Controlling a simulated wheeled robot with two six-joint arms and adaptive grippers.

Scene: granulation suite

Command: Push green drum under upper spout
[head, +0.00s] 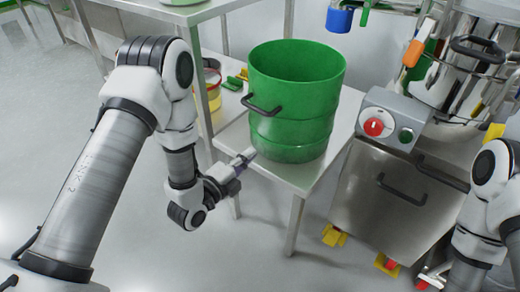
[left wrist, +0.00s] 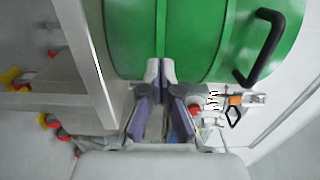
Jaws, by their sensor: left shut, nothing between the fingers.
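The green drum (head: 294,100) is open-topped and upright, with a black handle on its left side. It stands on a small white table (head: 318,172). My left gripper (head: 245,158) is shut and empty, low at the drum's left front side. In the left wrist view, the gripper tips (left wrist: 160,66) meet the green drum wall (left wrist: 200,40); they look touching or nearly so. The black handle shows at the right there. I cannot make out the upper spout in either view. Part of my right arm is at the right edge, but I cannot see its gripper.
A steel cabinet (head: 385,195) with a control box (head: 392,118) bearing red and green buttons stands right of the table. A blue cup (head: 339,19) hangs behind. A yellow-banded container (head: 210,85) sits left of the drum. Open floor lies at far left.

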